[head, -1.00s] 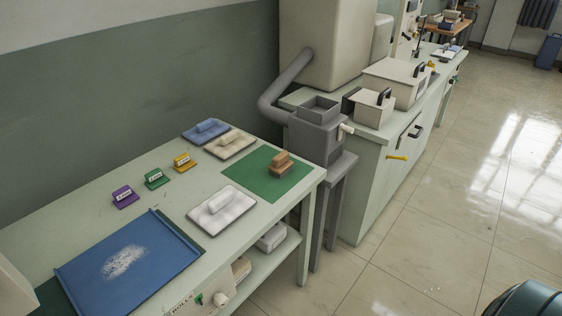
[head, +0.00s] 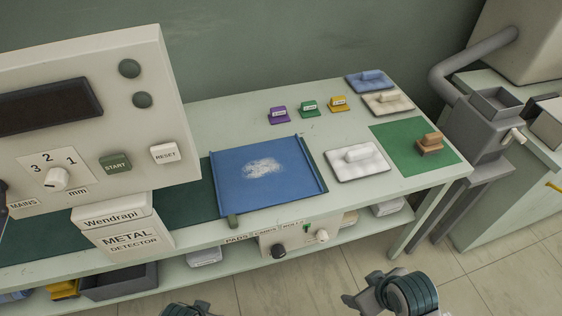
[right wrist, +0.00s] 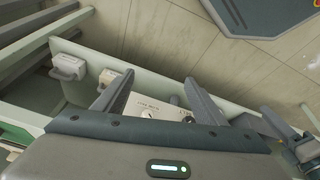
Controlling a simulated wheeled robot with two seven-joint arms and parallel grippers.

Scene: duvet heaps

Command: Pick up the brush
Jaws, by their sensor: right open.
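The brush (head: 430,143), a small block with an orange-brown top and a darker base, stands on a green mat (head: 396,134) at the right end of the table. My right gripper (head: 364,292) is low in the head view, in front of the table and well short of the brush. In the right wrist view its two fingers (right wrist: 158,80) are apart with nothing between them; the brush does not show there. Only a dark piece of my left gripper (head: 187,310) shows at the bottom edge; its jaws cannot be made out.
A blue tray (head: 230,196) with white powder lies mid-table. White (head: 357,162), cream (head: 387,103) and blue (head: 369,82) pads lie near the mat, with small coloured labelled blocks (head: 309,108) behind. A metal detector (head: 90,130) fills the left. A grey machine (head: 480,130) stands right.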

